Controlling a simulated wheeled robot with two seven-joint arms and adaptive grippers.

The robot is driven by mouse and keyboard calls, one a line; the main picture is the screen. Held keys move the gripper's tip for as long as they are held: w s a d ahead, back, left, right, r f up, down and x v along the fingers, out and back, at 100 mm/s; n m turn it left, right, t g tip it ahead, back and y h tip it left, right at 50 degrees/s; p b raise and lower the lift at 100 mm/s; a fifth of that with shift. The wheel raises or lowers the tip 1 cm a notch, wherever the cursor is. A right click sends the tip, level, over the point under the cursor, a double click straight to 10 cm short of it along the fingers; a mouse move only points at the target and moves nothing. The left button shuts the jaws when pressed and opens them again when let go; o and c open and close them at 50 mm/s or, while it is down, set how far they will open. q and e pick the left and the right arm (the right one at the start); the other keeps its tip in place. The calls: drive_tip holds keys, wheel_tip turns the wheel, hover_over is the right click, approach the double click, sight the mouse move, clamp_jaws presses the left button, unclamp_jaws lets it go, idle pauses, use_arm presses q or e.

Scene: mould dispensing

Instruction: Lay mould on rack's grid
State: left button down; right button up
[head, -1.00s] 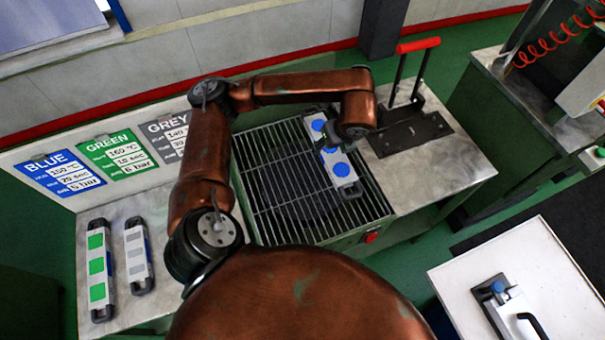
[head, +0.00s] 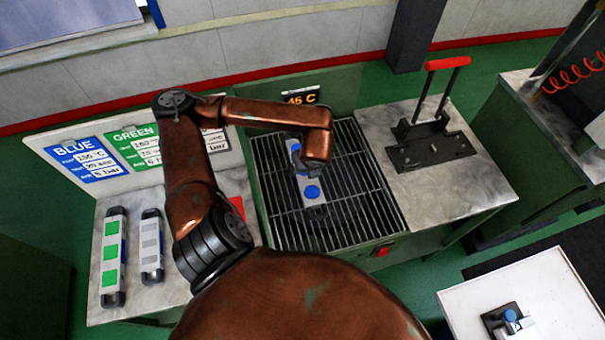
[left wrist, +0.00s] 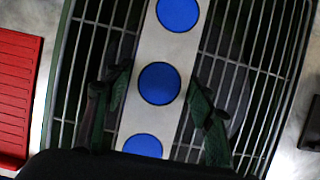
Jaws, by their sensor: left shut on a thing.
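The mould (head: 312,190), a silver bar with blue discs, is over the left-middle part of the rack's grid (head: 368,195) in the head view. My right gripper is in neither view.
A black press with a red handle (head: 432,145) stands right of the rack. A white table (head: 560,290) is at bottom right.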

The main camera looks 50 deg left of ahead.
use_arm(q)
drive_tip(key=shift+s+a+f, duration=0.2)
drive_tip(key=shift+a+f, duration=0.05)
drive_tip(key=shift+f, duration=1.6)
drive_tip(key=shift+f, duration=0.1)
drive_tip(key=c, duration=0.9)
unclamp_jaws()
drive_tip(key=v, duration=1.2)
drive_tip(key=shift+s+d, duration=0.1)
drive_tip(key=shift+s, duration=0.05)
